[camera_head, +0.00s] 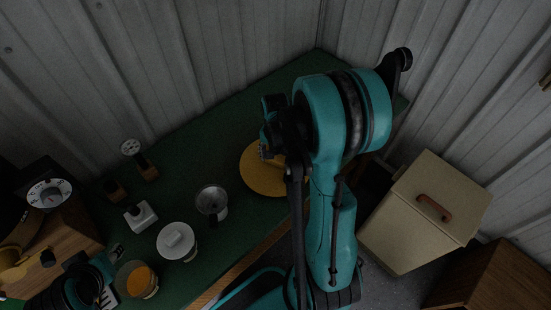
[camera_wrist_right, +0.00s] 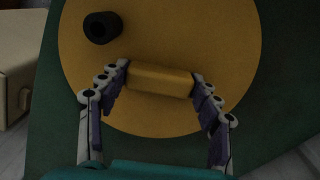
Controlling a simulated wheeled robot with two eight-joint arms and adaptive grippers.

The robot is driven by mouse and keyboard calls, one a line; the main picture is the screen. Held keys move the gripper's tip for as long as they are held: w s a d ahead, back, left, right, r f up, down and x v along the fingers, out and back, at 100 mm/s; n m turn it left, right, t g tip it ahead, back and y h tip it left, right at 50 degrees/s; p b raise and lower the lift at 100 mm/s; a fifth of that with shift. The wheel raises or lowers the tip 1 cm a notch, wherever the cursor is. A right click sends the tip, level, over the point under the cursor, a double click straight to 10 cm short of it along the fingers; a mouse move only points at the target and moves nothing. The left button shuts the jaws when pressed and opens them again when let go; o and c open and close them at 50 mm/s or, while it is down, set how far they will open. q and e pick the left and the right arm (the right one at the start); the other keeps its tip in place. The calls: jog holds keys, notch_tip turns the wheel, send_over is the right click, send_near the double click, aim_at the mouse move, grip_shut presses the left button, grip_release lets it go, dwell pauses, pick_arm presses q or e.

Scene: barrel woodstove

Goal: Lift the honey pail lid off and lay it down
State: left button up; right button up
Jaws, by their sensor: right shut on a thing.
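The honey pail lid is a round, flat yellow disc (camera_head: 258,180) with a raised bar handle, at the middle of the green table in the head view. In the right wrist view the yellow disc (camera_wrist_right: 230,45) fills the upper middle, with its bar handle (camera_wrist_right: 160,80) between my fingers. My right gripper (camera_wrist_right: 160,88) is shut on that handle, one finger at each end. In the head view my right gripper (camera_head: 272,145) is over the lid and partly hides it. Whatever is under the disc is hidden. My left gripper is not in view; only part of that arm shows.
The green table (camera_head: 225,115) has bare room behind the lid. A metal cup (camera_head: 211,200), a white lidded pot (camera_head: 177,241) and a glass with orange contents (camera_head: 140,281) stand to the left. A beige box (camera_head: 400,235) is beyond the table's right side.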

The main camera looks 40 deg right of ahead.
jog(key=shift+f+b, duration=0.5)
jog(key=shift+f, duration=0.15)
jog(key=o, duration=1.9)
notch_tip(320, 180, up, 12)
jog(key=s+a+r+n+t, duration=0.2)
jog(key=s+a+n+t, duration=0.1)
jog(key=a+n, duration=0.3)
jog(key=s+a+r+n+t, duration=0.2)
jog(key=a+n, duration=0.4)
jog(key=a, duration=0.5)
jog(key=shift+s+n+t, duration=0.3)
jog(key=shift+s+t, duration=0.2)
jog(key=shift+t, duration=0.6)
